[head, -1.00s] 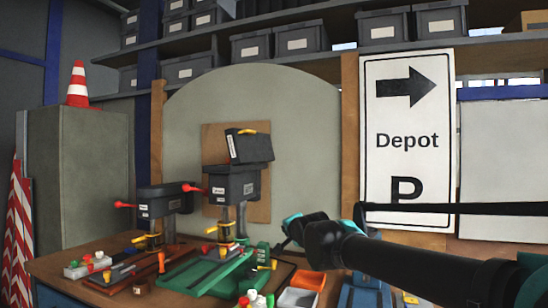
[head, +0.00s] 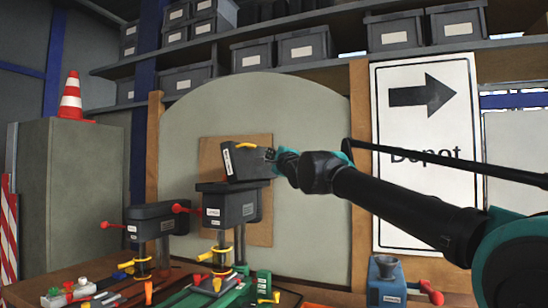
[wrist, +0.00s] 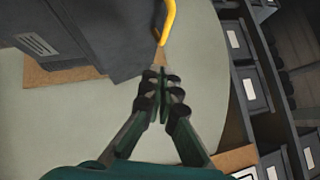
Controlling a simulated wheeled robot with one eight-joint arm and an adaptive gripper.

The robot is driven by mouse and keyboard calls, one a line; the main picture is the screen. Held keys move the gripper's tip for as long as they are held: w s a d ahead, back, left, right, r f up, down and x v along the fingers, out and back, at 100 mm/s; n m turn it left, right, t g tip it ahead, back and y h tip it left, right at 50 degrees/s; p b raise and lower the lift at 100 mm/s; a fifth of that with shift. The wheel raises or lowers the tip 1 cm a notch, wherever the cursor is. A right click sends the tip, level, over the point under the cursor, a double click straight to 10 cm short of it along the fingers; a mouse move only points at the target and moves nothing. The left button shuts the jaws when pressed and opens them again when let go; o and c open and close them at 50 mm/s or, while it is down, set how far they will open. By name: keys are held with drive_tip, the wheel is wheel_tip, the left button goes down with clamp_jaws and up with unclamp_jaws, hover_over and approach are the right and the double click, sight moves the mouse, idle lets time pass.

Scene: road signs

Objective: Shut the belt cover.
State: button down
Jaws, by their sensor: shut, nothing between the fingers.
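The belt cover (head: 247,162) is a dark grey box lid with a yellow handle (head: 246,146). It stands raised and tilted above the head (head: 232,206) of the right-hand drill press. In the wrist view the cover (wrist: 100,32) fills the upper left, with the yellow handle (wrist: 167,22) at its edge. My gripper (head: 271,155) is at the right end of the cover. Its fingers (wrist: 161,76) are shut and empty, close to the cover's edge and below the handle in the wrist view. I cannot tell whether they touch the cover.
A second drill press (head: 152,216) with a closed top stands to the left. A blue device (head: 386,285) stands on the bench at the right. A Depot sign (head: 425,110) and a curved panel (head: 310,125) stand behind. Grey bins (head: 304,45) line the shelves.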

sight(253, 146)
drive_tip(key=shift+w+a+r, duration=0.35)
drive_tip(key=shift+w+a, duration=0.4)
drive_tip(key=shift+a, duration=0.1)
drive_tip(key=shift+w+a+r, duration=0.4)
drive_tip(key=shift+w+a, duration=0.4)
drive_tip(key=shift+a, duration=0.05)
drive_tip(key=shift+w+a+r, duration=0.35)
drive_tip(key=shift+w+a, duration=0.4)
drive_tip(key=shift+a, duration=0.1)
drive_tip(key=shift+a, duration=0.1)
